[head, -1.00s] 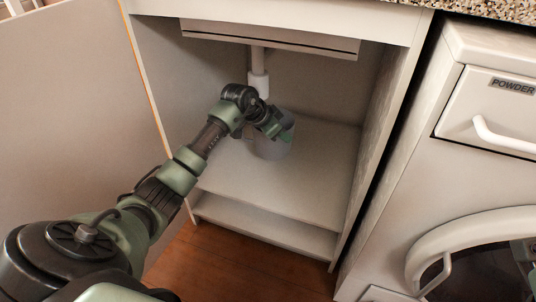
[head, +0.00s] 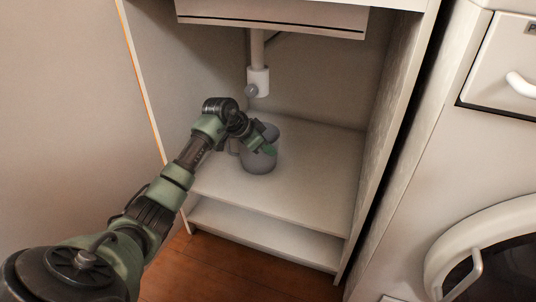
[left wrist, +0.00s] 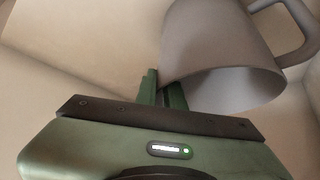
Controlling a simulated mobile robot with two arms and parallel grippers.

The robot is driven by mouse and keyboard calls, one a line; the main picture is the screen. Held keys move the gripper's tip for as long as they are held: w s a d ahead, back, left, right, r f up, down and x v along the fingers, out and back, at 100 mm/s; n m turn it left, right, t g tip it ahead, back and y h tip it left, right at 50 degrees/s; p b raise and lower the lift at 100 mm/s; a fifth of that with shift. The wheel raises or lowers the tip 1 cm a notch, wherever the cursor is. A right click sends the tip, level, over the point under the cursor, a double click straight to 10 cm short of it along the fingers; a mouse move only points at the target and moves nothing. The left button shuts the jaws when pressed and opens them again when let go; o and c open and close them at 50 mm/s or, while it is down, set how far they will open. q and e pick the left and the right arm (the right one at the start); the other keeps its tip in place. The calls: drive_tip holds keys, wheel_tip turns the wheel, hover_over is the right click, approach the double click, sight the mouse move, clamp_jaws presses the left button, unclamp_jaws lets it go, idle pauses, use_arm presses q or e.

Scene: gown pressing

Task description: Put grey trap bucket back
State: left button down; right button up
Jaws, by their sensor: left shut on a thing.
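The grey trap bucket (head: 259,163) is inside the open cabinet, low over the cabinet floor and a little in front of the white drain pipe (head: 258,80). I cannot tell whether its base touches the floor. My left gripper (head: 262,147) is shut on the bucket's wall and covers part of it. In the left wrist view the bucket (left wrist: 220,45) shows its rim and side handle, with the fingers (left wrist: 162,90) at its rim. My right gripper is not in view.
The cabinet floor (head: 300,190) is clear to the right of the bucket. The cabinet's right wall (head: 385,130) and open left door (head: 70,110) bound the space. A panel (head: 270,18) crosses the top. A washing machine (head: 440,150) stands at the right.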

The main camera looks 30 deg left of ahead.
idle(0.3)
use_arm(q)
drive_tip(key=c, duration=1.5)
unclamp_jaws()
